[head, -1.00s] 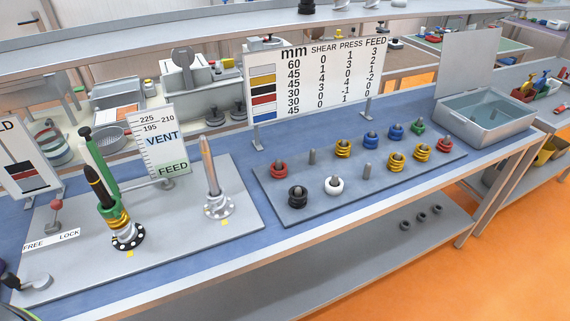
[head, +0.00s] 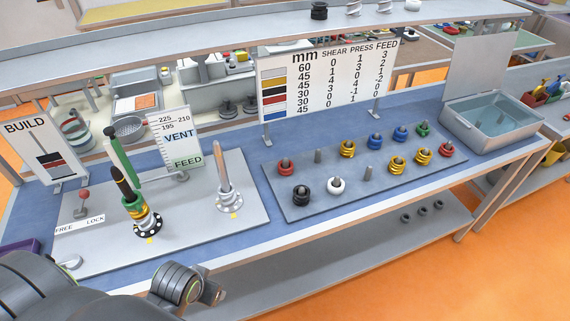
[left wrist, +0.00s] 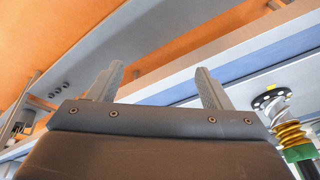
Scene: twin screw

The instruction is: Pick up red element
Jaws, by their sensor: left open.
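Two red elements stand on pegs of the grey peg board (head: 340,202): one red element (head: 284,167) at its left end and another red element (head: 446,149) at its right end. My left arm comes in at the bottom left of the head view and ends in front of the bench, well away from both red elements. In the left wrist view my left gripper (left wrist: 158,77) has its two fingers apart with nothing between them. My right gripper is not in view.
Blue, yellow, green, black and white elements also sit on the board. To the left, a loaded screw shaft (head: 138,213) and a bare shaft (head: 223,178) stand on a grey plate (head: 190,227). A chart sign (head: 330,85) stands behind, and a metal bin (head: 490,118) at right.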

